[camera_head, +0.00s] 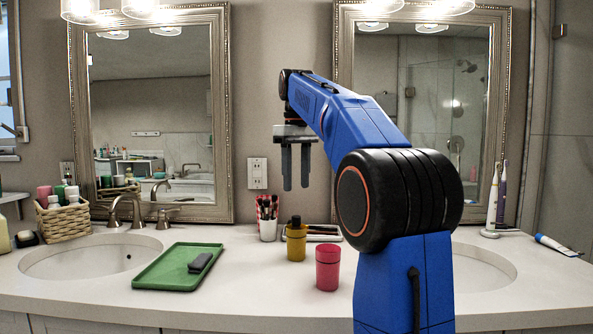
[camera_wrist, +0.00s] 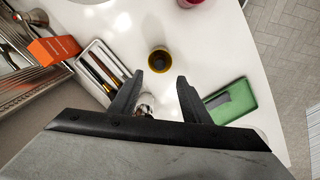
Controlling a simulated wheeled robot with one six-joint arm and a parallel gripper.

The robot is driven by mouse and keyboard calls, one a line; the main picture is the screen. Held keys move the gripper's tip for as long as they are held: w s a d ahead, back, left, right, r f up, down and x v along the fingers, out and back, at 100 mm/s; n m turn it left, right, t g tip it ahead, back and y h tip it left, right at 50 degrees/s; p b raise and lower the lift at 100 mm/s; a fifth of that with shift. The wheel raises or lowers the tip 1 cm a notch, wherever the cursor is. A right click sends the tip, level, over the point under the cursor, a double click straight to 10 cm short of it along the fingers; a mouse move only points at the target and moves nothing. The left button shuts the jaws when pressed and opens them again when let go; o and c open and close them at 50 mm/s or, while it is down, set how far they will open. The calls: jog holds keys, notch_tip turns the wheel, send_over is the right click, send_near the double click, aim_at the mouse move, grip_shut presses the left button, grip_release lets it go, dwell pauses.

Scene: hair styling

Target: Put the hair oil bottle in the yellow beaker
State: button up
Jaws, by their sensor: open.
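The yellow beaker (camera_head: 296,246) stands upright on the counter; it also shows in the wrist view (camera_wrist: 151,64). The dark hair oil bottle (camera_head: 295,221) stands in it, with its neck and cap above the rim; its lower part is hidden by the beaker wall. From above, the bottle shows as a dark shape (camera_wrist: 160,57) within the beaker. My gripper (camera_head: 296,187) is open and empty, its fingers pointing down above the bottle and apart from it. In the wrist view, the beaker lies just beyond the two fingertips (camera_wrist: 158,82).
A pink-red beaker (camera_head: 328,268) stands to the front right. A cup of brushes (camera_head: 267,228) and a pale tray (camera_head: 325,238) are behind. A green tray (camera_head: 151,281) with a dark item (camera_head: 200,262) lies left, near a sink. The counter between the green tray and beakers is clear.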

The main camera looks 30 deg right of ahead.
jog(key=shift+r, duration=1.35)
jog(key=shift+a, duration=0.1)
